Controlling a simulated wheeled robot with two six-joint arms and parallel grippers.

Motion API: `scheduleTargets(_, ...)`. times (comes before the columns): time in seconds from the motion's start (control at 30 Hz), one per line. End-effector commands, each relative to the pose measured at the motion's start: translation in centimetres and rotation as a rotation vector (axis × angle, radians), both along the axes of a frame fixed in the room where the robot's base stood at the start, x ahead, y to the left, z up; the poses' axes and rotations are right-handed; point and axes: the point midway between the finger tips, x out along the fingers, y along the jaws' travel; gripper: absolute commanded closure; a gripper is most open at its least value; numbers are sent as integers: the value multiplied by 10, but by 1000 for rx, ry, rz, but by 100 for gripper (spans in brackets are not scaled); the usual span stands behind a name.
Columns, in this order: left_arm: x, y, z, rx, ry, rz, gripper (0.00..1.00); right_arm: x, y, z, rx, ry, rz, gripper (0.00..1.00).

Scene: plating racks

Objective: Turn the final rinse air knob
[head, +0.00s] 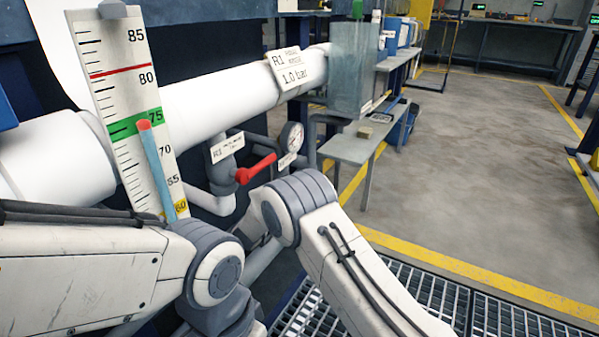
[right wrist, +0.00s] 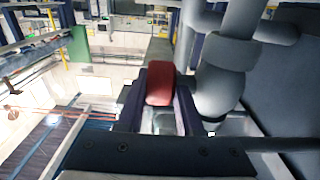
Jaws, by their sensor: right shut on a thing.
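A red lever-like knob (head: 256,168) sits on a grey valve pipe below the large white pipe, in the middle of the head view. In the right wrist view the red knob (right wrist: 160,82) stands between the two dark fingers of my right gripper (right wrist: 159,98), which is shut on it. In the head view my right gripper is hidden behind its own arm. A round pressure gauge (head: 291,137) is just right of the knob; its reading is too small to tell. My left gripper is not in view; only its arm shows at the lower left.
A tag reading R1 and 1.0 bar (head: 290,69) hangs on the white pipe (head: 220,100). A tall scale board (head: 124,90) with a red-topped blue column stands at left. A grey bench (head: 350,148) is beyond the gauge. The floor at right is clear.

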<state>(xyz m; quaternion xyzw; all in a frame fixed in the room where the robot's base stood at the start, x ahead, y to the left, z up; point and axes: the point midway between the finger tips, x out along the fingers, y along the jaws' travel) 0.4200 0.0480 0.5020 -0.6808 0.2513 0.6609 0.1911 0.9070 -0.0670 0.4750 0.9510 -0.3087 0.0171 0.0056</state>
Motion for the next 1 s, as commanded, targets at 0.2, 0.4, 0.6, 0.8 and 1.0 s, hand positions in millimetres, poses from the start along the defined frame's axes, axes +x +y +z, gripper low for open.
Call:
scheduleTargets(0.2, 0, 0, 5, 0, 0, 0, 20, -1, 1, -1, 10, 15, 0, 100)
scheduleTargets(0.4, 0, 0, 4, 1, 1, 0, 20, -1, 1, -1, 9, 14, 0, 61)
scheduleTargets(0.6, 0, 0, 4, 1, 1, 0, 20, -1, 1, -1, 9, 14, 0, 52)
scheduleTargets(0.8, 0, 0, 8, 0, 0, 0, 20, -4, 3, 1, 9, 14, 1, 52)
scheduleTargets(1.0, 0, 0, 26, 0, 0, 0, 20, -28, 22, 3, 7, 16, 3, 52)
